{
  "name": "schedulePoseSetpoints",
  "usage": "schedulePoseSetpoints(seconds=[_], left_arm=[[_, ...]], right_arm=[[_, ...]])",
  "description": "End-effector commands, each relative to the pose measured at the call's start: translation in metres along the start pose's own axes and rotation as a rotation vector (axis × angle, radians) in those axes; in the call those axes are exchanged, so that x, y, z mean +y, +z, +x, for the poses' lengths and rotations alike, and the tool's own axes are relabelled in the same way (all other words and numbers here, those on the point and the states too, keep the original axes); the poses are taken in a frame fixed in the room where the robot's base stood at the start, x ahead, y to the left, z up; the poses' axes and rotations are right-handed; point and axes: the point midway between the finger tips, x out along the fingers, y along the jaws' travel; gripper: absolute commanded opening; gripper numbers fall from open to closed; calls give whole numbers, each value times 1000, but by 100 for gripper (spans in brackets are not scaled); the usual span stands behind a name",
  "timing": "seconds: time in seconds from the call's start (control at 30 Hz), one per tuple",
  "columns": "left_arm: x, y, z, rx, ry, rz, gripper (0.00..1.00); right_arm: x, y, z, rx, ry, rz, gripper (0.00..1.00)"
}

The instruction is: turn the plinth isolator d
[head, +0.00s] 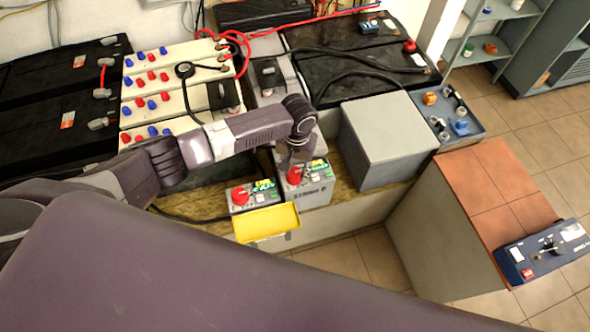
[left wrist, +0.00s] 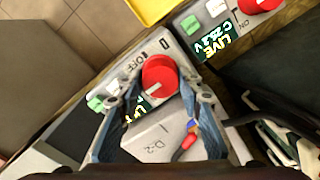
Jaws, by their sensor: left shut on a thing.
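The plinth isolator d is a grey box with a "STRING" label (head: 313,193) on its front and a red round knob (head: 294,175) on top. In the left wrist view its red knob (left wrist: 161,74) sits between my fingers, with "OFF" printed beside it and a white mark on the knob's face. My left gripper (head: 295,164) reaches down over the isolator from above; it also shows in the left wrist view (left wrist: 160,88), shut on the knob. Part of a green-lettered display is hidden by a finger. My right gripper is not in view.
A similar isolator with a red knob (head: 240,196), display "LIVE C", stands close on the left. A yellow tray (head: 267,223) juts out in front. A grey box (head: 388,142) stands to the right. Black batteries (head: 355,70) and cables lie behind.

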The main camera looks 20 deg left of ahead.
Motion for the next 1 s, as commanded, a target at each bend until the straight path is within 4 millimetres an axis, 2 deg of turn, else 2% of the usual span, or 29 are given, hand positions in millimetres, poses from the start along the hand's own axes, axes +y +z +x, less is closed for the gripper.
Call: schedulePoseSetpoints(seconds=[0.37, 1.0], left_arm=[[1, 0, -3, 4, 1, 155, 9], [1, 1, -2, 21, 1, 747, 9]], right_arm=[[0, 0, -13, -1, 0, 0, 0], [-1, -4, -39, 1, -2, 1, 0]])
